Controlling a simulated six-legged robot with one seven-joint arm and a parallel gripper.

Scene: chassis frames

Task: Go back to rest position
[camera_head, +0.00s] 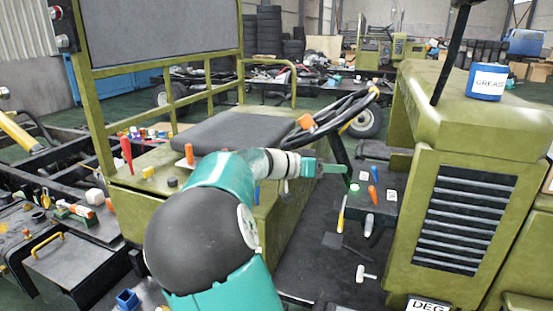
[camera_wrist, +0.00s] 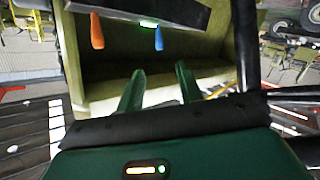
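My teal arm reaches forward from the bottom of the head view, with its end over the vehicle's cab. My gripper (camera_head: 334,168) is beside the small dark control panel (camera_head: 386,207), near the steering wheel. In the wrist view my gripper (camera_wrist: 160,82) has its two green fingers apart, with nothing visible between them. An orange handle (camera_wrist: 96,31), a blue handle (camera_wrist: 159,39) and a lit green button (camera_wrist: 148,25) lie beyond the fingertips, apart from them. The head view shows the panel's green button (camera_head: 354,187) and orange handle (camera_head: 373,196).
The steering wheel (camera_head: 342,115) and seat (camera_head: 235,128) are close to my arm. The olive hood (camera_head: 480,112) carries a blue grease can (camera_head: 486,83). A dark screen frame (camera_head: 160,28) stands at left. Loose tools lie on the cab floor (camera_head: 325,250).

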